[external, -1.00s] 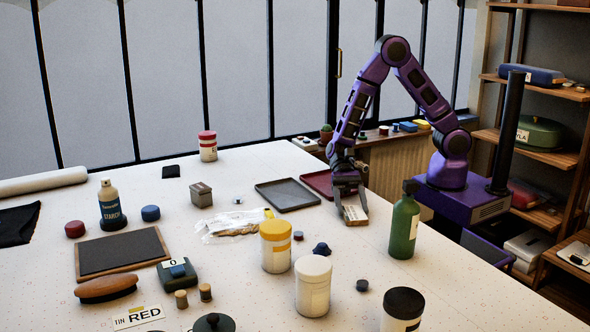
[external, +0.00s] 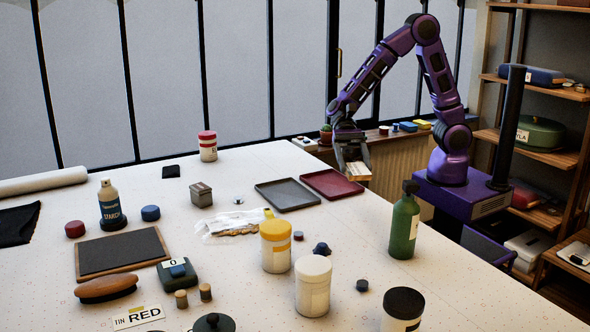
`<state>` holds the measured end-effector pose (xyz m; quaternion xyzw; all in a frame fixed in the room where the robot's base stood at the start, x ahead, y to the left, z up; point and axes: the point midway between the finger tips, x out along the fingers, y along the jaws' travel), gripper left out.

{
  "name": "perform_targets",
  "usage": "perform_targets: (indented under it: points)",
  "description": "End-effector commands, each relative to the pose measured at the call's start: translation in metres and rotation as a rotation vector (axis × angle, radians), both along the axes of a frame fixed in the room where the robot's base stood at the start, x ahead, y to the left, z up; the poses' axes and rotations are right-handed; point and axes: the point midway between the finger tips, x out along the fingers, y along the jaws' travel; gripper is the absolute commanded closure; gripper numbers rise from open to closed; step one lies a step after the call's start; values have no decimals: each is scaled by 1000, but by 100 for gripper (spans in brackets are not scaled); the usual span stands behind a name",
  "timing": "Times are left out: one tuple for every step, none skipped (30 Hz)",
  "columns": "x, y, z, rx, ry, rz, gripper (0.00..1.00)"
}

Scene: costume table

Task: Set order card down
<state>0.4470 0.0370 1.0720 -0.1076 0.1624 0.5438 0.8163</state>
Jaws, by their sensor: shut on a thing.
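My gripper (external: 354,164) is shut on a small pale tan piece, which I take to be the order card (external: 357,172). The card shows below the fingers, and the fingers hide part of it. In the picture it sits just above and right of the red tray (external: 333,184); I cannot tell its exact height or whether it is over the tray. The red tray looks empty. The dark grey tray (external: 287,195) beside it on the left also looks empty.
A green bottle (external: 404,226) stands near the table's right edge. A yellow-lidded jar (external: 275,246), a white jar (external: 313,286) and a clear bag (external: 232,222) are in front of the trays. The tabletop (external: 345,222) between the red tray and the bottle is bare.

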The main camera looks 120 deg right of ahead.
Motion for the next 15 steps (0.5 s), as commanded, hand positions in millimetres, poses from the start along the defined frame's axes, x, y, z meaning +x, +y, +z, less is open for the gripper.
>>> perform_targets:
  points:
    - [0, 0, 12, -4, -7, 1, 82]
    - [1, 0, 19, -5, -8, 1, 82]
    - [0, 0, 30, -5, -8, 1, 82]
    - [0, 0, 37, -4, -9, 1, 82]
    - [1, 0, 43, -3, -8, 1, 82]
    - [0, 0, 51, -4, -7, 0, 82]
    - [0, 0, 58, -4, -7, 1, 82]
    - [0, 0, 64, -4, -7, 1, 82]
    - [0, 0, 71, -3, -5, 1, 82]
    - [0, 0, 76, -4, -6, 1, 82]
    - [0, 0, 82, -3, -5, 0, 82]
    - [1, 2, 86, -3, -5, 2, 82]
    - [5, 9, 81, -1, 1, 6, 82]
    - [8, 14, 80, 0, 2, 9, 82]
    - [12, 21, 79, -1, 1, 10, 82]
